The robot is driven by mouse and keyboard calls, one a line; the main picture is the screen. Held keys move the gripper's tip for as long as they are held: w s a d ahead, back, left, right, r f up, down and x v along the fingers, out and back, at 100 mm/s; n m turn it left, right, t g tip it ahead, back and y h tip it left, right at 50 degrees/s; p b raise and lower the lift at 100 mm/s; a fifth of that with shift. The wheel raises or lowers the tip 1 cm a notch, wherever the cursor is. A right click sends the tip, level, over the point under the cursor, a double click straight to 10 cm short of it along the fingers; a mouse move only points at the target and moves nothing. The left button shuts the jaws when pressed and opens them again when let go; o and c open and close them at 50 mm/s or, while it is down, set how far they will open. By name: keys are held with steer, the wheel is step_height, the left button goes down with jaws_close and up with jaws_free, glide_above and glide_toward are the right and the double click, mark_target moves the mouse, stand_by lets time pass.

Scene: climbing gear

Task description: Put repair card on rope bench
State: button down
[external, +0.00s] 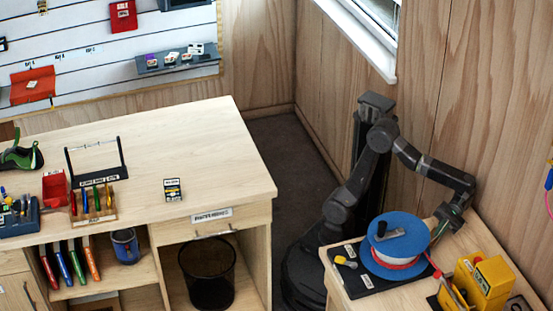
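A small black, white and yellow card (172,189) stands on the light wooden bench at the left, near its right end; it may be the repair card, but its print is too small to read. The bench at the right (343,296) carries a large blue rope spool (398,240) and looks like the rope bench. My gripper (446,226) is low over this right bench, just behind and to the right of the spool. Its fingers are small and partly hidden, and a hint of green shows there. I cannot tell whether it holds anything.
A yellow device (488,280) and a black mat (352,272) lie beside the spool. The left bench (215,150) holds a tool rack (95,195) and a red bin (54,189). Dark floor (285,150) separates the benches. A black wastebasket (207,275) stands under the left bench.

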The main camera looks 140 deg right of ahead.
steer(key=shift+f, duration=0.75)
steer(key=shift+f+b, duration=0.1)
steer(key=shift+b, duration=0.3)
steer(key=shift+f, duration=0.15)
steer(key=c, duration=1.7)
jaws_free()
